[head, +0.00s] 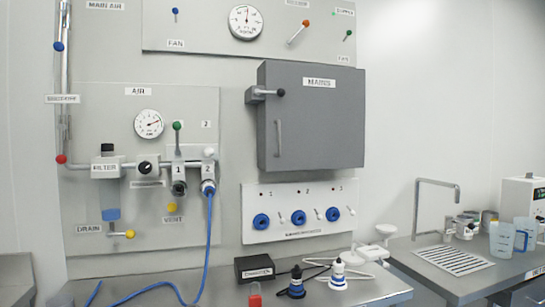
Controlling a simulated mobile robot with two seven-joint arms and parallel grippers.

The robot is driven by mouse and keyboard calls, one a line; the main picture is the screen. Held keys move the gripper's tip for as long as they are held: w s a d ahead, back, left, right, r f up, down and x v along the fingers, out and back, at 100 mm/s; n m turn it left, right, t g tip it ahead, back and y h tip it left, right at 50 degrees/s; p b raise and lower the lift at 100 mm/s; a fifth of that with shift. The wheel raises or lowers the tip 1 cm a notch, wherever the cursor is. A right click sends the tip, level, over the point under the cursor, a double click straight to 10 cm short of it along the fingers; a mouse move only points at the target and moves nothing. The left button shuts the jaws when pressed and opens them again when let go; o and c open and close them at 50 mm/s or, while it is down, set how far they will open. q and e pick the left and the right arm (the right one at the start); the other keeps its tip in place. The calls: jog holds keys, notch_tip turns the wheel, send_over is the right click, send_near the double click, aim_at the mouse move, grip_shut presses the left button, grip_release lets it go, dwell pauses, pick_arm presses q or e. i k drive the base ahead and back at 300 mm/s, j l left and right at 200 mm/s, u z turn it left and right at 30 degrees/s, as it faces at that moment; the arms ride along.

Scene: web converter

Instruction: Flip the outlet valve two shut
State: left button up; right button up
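Outlet valve two (208,169) is on the right of the air panel (100,235), marked with a 2. A pale round knob (208,153) shows at its top; its lever seems to point toward me, but I cannot tell its exact angle. A blue hose (209,230) is fitted to the outlet below it and hangs down to the bench. Outlet valve one (178,169) is just to its left, with a green-tipped lever (177,127) standing upright. Neither of my grippers is in view.
A round gauge (148,124) and a filter (107,170) are left of the valves. A grey mains box (312,115) juts out to their right. Below are a socket panel (299,236) and a bench with a black box (254,268) and plugs (297,282). The space before the valves looks clear.

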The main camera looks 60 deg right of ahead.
aim_at(209, 152)
jog(key=k+z, duration=0.2)
jog(key=z, duration=1)
jog(key=i+j+z, duration=0.15)
jog(key=z, duration=0.15)
jog(key=i+j, duration=0.05)
jog(key=i, duration=0.05)
